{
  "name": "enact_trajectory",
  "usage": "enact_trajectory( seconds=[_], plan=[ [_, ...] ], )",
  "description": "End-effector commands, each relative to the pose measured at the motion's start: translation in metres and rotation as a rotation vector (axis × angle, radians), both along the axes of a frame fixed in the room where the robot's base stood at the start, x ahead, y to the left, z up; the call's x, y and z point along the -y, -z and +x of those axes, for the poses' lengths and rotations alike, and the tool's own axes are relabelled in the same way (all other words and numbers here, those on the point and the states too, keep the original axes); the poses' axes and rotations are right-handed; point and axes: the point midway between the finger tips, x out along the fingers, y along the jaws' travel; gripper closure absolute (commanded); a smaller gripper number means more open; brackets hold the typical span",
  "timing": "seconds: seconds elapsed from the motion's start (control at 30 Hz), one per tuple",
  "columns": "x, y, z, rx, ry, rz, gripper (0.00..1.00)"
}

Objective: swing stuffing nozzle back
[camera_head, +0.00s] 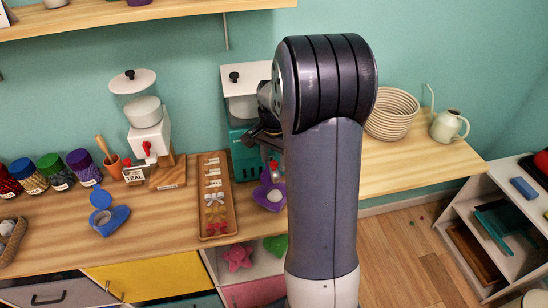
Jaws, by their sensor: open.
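A stuffing machine (240,95) with a white top and a teal lower body stands against the wall, partly hidden behind my arm. I cannot make out its nozzle clearly. My gripper (265,143) is dark and small in the view, in front of the machine's right side; its fingers are open, and whether they touch anything cannot be told. A purple plush piece (269,201) with a pale round patch lies on the counter just below the gripper.
A white dispenser (148,133) labelled TEAL with a red lever stands left. A wooden tray (205,231) of bows lies beside the machine. A rope basket (392,113) and a watering can (449,126) stand right.

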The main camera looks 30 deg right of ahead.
Motion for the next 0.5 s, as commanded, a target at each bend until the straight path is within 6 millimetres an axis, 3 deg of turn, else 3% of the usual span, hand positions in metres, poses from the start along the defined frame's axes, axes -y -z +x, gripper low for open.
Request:
enact_trajectory(
  seconds=[0.2,0.5],
  plan=[
    [0.0,0.0002,0.0,0.0,0.0,0.0,0.56],
    [-0.0001,-0.0001,0.0,0.0,0.0,0.0,0.81]
  ],
)
